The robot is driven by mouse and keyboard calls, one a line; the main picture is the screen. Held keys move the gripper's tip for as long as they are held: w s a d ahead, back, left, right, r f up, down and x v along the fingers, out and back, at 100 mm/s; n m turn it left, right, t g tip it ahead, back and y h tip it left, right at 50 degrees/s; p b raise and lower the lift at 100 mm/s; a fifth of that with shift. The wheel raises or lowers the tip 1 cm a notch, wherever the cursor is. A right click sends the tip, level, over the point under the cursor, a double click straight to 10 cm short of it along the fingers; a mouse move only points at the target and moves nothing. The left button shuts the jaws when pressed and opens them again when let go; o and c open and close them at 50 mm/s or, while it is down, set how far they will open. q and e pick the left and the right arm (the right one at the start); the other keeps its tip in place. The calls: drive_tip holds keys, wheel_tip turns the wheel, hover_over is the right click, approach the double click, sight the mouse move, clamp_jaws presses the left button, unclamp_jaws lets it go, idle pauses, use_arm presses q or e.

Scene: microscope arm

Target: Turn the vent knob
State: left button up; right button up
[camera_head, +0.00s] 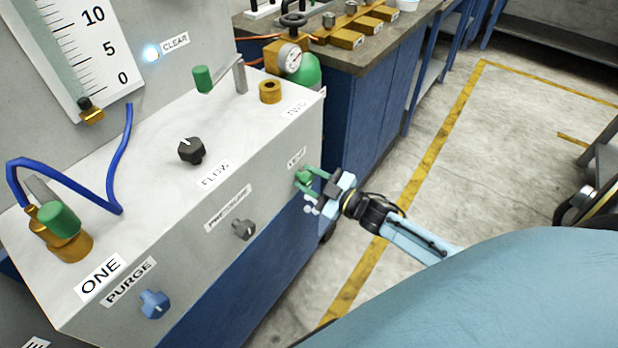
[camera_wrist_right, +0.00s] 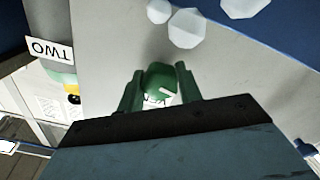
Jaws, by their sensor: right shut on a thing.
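The vent knob (camera_wrist_right: 160,82) is green with a white pointer mark and sits on the front face of the grey panel box, below a small label partly hidden by glare. In the head view the knob (camera_head: 302,177) is at the box's right end. My right gripper (camera_head: 308,179) has its two green-looking fingers on either side of it. In the right wrist view the gripper (camera_wrist_right: 160,90) is shut on the knob, one finger to each side. My left gripper is not in view.
The front face also carries a blue PURGE knob (camera_head: 155,304) and a grey PRESSURE knob (camera_head: 243,230). A black FLOW knob (camera_head: 191,151) and green-handled valves stand on top.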

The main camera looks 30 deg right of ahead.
drive_tip(key=shift+n, duration=1.2)
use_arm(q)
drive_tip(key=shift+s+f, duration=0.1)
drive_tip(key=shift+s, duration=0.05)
use_arm(e)
drive_tip(key=o, duration=1)
drive_tip(key=shift+s+d, duration=0.1)
drive_tip(key=shift+s, duration=0.1)
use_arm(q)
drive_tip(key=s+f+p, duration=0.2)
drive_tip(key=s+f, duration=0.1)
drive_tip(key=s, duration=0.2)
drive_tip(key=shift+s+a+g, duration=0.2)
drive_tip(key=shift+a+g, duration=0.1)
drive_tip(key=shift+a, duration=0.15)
use_arm(e)
drive_tip(key=v, duration=1.3)
